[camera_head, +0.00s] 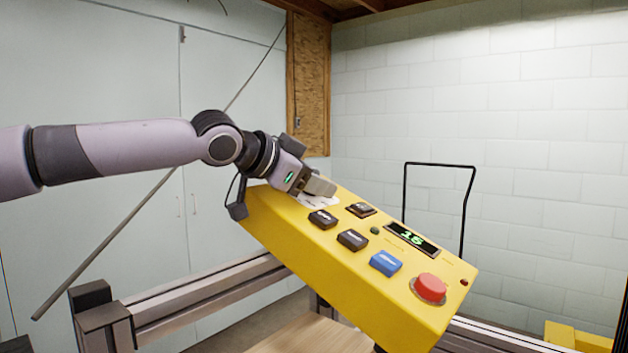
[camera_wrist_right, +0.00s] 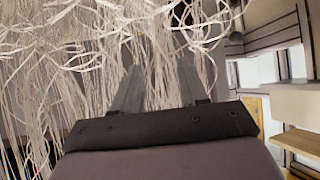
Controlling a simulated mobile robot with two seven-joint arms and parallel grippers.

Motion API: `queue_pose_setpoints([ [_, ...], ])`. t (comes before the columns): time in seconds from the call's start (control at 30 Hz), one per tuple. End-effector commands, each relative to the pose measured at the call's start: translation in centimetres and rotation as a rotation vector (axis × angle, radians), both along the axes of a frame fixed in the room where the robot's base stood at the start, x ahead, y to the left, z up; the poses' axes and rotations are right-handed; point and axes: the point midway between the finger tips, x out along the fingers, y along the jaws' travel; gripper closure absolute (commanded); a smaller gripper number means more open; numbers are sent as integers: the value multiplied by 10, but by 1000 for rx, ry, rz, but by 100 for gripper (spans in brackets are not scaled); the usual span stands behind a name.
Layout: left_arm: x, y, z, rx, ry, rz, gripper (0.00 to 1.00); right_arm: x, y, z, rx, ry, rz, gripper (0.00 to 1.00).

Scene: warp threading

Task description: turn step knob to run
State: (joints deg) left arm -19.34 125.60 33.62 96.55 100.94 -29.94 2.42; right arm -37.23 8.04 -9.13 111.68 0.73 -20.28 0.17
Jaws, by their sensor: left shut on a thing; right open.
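A yellow control box (camera_head: 330,262) stands tilted in the head view. My left gripper (camera_head: 318,187) is at its upper left end, over a white dial plate (camera_head: 312,201). The gripper is shut on the step knob there, but its fingers hide the knob, so its pointer and setting cannot be read. In the right wrist view, my right gripper (camera_wrist_right: 158,75) is open, its two fingers apart in front of hanging white threads (camera_wrist_right: 80,60). I cannot tell whether the threads touch the fingers.
The box also bears a lit green display (camera_head: 411,238), a red button (camera_head: 430,288), a blue button (camera_head: 386,263) and several dark buttons (camera_head: 352,240). Metal frame rails (camera_head: 200,296) run below. A black wire handle (camera_head: 438,166) stands behind the box.

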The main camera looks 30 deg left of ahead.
Motion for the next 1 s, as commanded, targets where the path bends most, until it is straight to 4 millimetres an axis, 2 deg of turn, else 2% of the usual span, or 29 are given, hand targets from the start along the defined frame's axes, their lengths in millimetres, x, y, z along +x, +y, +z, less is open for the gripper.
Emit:
queue_pose_setpoints([
  [0.47,1,1,0,-1,85,-209,85,0,0,0,0,0,0,57],
  [1.0,1,0,0,12,215,-533,85,0,0,0,0,-1,0,57],
])
